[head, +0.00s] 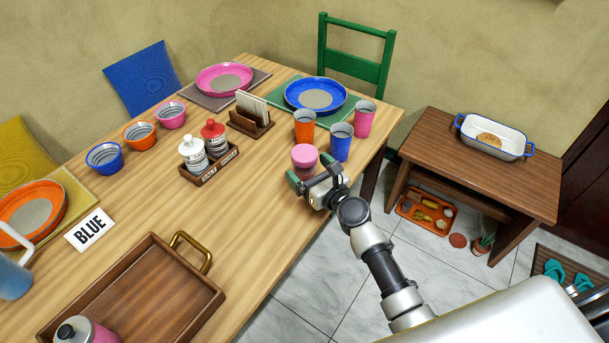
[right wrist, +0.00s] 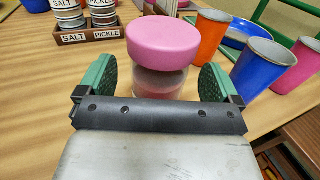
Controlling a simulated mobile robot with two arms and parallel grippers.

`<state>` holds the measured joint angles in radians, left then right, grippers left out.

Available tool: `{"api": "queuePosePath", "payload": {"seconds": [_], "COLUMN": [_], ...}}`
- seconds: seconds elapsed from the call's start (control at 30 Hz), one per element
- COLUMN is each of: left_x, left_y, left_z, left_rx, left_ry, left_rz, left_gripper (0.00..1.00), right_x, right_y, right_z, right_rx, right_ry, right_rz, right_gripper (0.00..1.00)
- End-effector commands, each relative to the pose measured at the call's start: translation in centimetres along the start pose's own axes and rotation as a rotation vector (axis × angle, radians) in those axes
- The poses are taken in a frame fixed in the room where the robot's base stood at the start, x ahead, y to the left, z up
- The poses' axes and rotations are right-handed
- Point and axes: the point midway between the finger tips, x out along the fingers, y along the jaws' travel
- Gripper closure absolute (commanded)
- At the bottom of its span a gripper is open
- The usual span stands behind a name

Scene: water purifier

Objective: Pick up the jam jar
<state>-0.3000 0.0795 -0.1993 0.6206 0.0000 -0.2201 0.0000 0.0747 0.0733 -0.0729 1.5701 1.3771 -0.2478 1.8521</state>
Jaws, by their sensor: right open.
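The jam jar (head: 304,157) stands upright on the wooden table, a clear jar with a pink lid and reddish contents low down. It also shows in the right wrist view (right wrist: 160,55). My right gripper (head: 308,178) is at the jar on its near side. In the right wrist view my right gripper (right wrist: 155,85) is open, with one green-padded finger on each side of the jar. A gap shows between the jar and each finger. The jar's lower part is partly hidden by the gripper's body. My left gripper is not in view.
An orange cup (head: 304,126), a blue cup (head: 341,141) and a pink cup (head: 365,118) stand just behind the jar. A shaker rack (head: 212,167) is to its left. A wooden tray (head: 195,275) lies nearer. The table's right edge is close to the jar.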

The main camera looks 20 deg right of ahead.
Motion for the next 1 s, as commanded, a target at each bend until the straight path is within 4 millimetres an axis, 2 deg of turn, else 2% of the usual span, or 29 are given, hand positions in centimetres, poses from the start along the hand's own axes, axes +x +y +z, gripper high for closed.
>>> {"api": "queuePosePath", "payload": {"seconds": [0.13,0.4,0.47,0.8,1.0], "left_x": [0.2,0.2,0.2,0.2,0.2], "left_y": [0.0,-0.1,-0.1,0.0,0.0], "left_z": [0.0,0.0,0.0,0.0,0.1], "left_rx": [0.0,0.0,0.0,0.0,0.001], "left_ry": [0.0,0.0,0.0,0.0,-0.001], "left_rz": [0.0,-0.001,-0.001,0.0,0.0], "left_gripper": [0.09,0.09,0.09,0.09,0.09], "right_x": [1.8,2.2,2.1,2.1,2.1], "right_y": [0.0,0.0,0.0,0.0,0.0], "right_z": [-0.1,-0.1,-0.1,-0.1,0.0], "right_rx": [0.0,-0.001,-0.001,-0.001,-0.001], "right_ry": [0.0,0.001,0.001,0.001,0.0], "right_rz": [0.0,0.0,0.0,0.0,0.0], "right_gripper": [0.06,0.06,0.13,0.65,0.66]}}
